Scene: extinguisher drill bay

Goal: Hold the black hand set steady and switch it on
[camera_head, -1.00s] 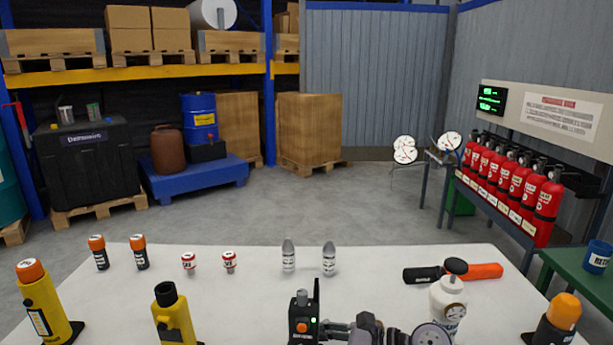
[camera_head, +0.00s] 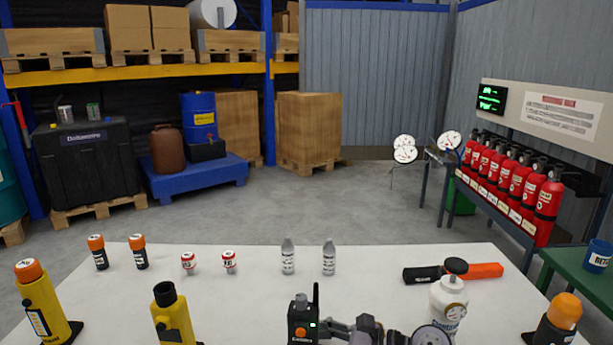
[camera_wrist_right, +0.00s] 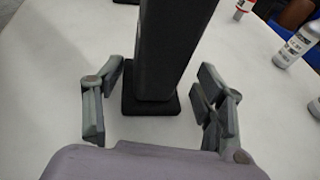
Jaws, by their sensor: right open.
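The black hand set (camera_head: 301,313) stands upright at the front middle of the white table (camera_head: 235,300), with an antenna, an orange knob and a small lit green light. In the right wrist view the black body of the hand set (camera_wrist_right: 172,50) stands on a square black foot. My right gripper (camera_wrist_right: 155,95) is open, with one finger on each side of the hand set and gaps between. In the head view my right gripper (camera_head: 331,331) is close at the right side of the hand set. My left gripper is in neither view.
A white bottle with a gauge (camera_head: 447,302) stands close to the right of my right arm. A yellow device (camera_head: 172,318) stands left of the hand set. Two grey-capped bottles (camera_head: 288,258) stand behind it. A black and orange tool (camera_head: 480,271) lies at the back right.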

